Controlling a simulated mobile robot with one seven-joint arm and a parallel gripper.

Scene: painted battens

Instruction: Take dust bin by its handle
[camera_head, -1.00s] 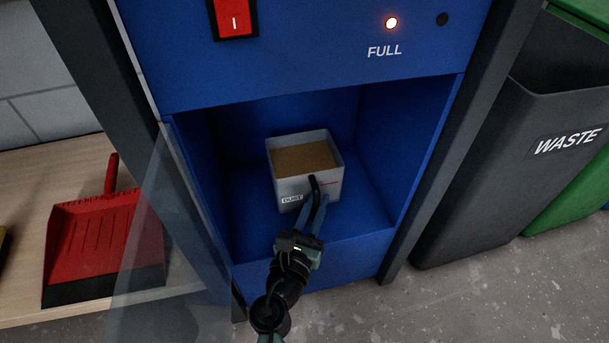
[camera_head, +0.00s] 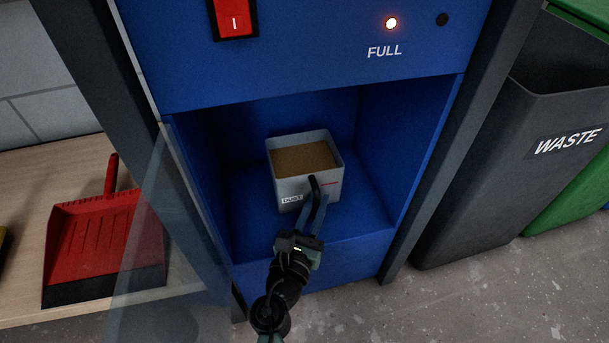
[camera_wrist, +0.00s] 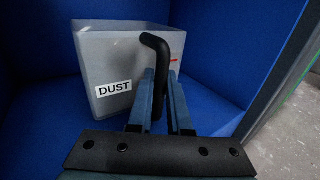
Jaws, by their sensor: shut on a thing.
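The dust bin (camera_head: 292,189) is a grey, open-topped box labelled DUST, filled with brown dust to near its rim. It stands upright inside the blue cabinet's open bay. In the wrist view the bin (camera_wrist: 105,62) is at the upper left, and its black bent handle (camera_wrist: 158,55) rises on the near side. My gripper (camera_head: 313,206) reaches in from the front and is shut on the handle (camera_head: 316,187). In the wrist view the fingers (camera_wrist: 160,88) lie on both sides of the handle; its lower part is partly hidden between them.
The blue cabinet (camera_head: 290,70) has a lit FULL lamp (camera_head: 391,23) and a red switch (camera_head: 234,17). A clear door (camera_head: 165,235) hangs open at the left. A red dustpan (camera_head: 105,240) lies on a wooden board. A dark WASTE bin (camera_head: 480,190) stands at the right.

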